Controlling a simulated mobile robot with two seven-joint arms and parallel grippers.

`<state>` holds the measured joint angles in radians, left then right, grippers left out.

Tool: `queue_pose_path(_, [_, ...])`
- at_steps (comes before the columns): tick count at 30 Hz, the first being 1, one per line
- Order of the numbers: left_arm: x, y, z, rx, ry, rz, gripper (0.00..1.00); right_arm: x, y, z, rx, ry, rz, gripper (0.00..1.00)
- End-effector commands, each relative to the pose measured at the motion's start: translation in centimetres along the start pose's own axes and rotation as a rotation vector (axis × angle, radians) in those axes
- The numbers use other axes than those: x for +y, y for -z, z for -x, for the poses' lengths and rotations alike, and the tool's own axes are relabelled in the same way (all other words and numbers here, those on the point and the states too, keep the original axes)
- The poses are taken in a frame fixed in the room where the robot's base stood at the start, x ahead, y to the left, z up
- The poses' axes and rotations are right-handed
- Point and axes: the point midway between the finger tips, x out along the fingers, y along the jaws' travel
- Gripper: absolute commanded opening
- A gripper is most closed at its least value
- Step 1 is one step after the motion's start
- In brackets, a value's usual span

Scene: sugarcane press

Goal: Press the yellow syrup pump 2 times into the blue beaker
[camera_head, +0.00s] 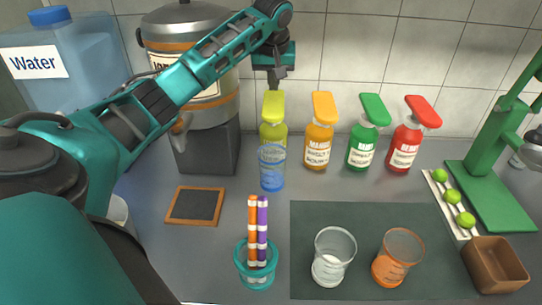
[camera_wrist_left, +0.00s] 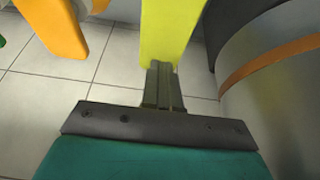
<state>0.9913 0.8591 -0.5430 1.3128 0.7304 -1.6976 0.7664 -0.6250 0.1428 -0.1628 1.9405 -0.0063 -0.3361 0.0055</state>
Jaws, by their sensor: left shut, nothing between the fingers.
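The yellow syrup pump (camera_head: 273,106) is a yellow-green bottle with a flat pump head, standing by the tiled wall at the left end of a row of pumps. The blue beaker (camera_head: 271,178) stands directly in front of it and hides its lower part. My left gripper (camera_head: 275,80) is shut and empty, just above the pump head. In the left wrist view the fingers (camera_wrist_left: 164,88) point at the yellow-green head (camera_wrist_left: 168,30); I cannot tell whether they touch it. My right gripper is in neither view.
Orange (camera_head: 319,135), green (camera_head: 366,135) and red (camera_head: 410,135) pumps stand to the right. A large dispenser (camera_head: 205,110) is at the left. Clear (camera_head: 333,257) and orange (camera_head: 397,258) beakers stand on a dark mat (camera_head: 310,215). A teal holder (camera_head: 256,276) holds coloured sticks.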

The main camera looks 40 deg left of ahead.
Motion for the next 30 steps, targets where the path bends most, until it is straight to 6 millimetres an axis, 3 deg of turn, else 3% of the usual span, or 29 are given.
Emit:
queue_pose_path(15, [0.1, 1.9, 4.5, 0.001, -0.002, 0.0, 0.0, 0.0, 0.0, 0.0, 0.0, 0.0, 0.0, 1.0])
queue_pose_path(30, [0.0, 2.0, 4.8, 0.0, -0.001, -0.001, 0.0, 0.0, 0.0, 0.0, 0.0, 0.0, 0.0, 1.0])
